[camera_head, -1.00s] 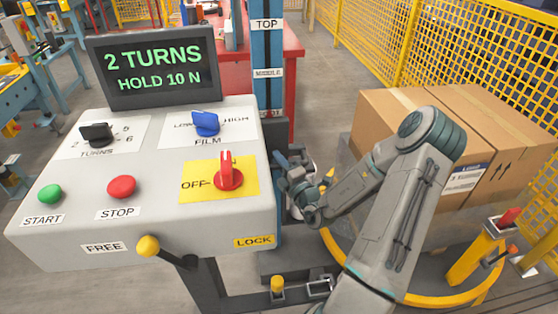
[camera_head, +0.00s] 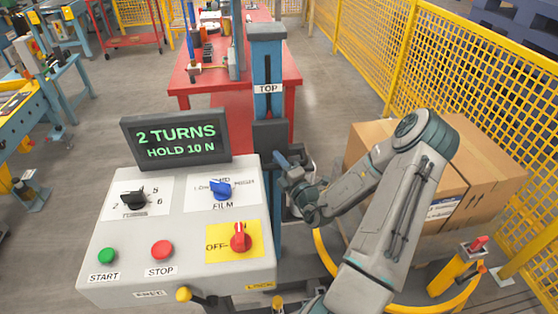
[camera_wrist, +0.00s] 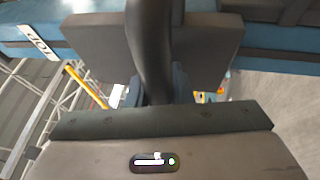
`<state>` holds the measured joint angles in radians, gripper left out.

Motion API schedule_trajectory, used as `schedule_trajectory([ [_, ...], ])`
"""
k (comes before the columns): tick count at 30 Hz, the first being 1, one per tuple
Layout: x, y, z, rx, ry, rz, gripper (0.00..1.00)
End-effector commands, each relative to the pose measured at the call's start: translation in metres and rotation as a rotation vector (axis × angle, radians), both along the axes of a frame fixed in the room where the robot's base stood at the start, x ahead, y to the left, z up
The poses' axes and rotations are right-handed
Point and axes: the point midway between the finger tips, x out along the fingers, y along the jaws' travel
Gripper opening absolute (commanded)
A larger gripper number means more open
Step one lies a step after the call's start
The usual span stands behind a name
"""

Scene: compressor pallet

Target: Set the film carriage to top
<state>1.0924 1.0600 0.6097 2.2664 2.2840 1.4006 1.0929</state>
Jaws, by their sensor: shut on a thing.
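The film carriage (camera_head: 270,134) is a dark block on the blue mast (camera_head: 266,60), below the white TOP label (camera_head: 268,88). It sits about where the MIDDLE label would be, and that label is covered. In the wrist view the carriage (camera_wrist: 90,38) is a grey block across the blue mast, with a curved black handle (camera_wrist: 150,45) in front. The tilted TOP label (camera_wrist: 38,42) lies to its left. My gripper (camera_head: 283,163) is shut on the handle; its fingertips are mostly hidden behind the handle and wrist housing in the wrist view.
The control panel (camera_head: 135,240) with knobs, buttons and a display (camera_head: 177,138) stands left of the mast. Cardboard boxes (camera_head: 480,170) stand on the right beside my arm. A red table (camera_head: 290,70) and a yellow fence (camera_head: 400,60) are behind.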

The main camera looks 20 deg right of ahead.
Motion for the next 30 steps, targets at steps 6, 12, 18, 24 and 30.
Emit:
schedule_trajectory([
  [6,0.0,-0.001,0.037,0.0,-0.004,-0.002,0.0],
  [12,0.0,-0.001,0.049,0.0,-0.003,-0.002,0.0],
  [18,0.0,-0.001,0.052,0.0,-0.002,-0.002,0.0],
  [24,0.0,-0.001,0.052,-0.001,-0.001,-0.002,0.0],
  [30,0.0,-0.001,0.052,-0.001,-0.001,-0.002,0.25],
])
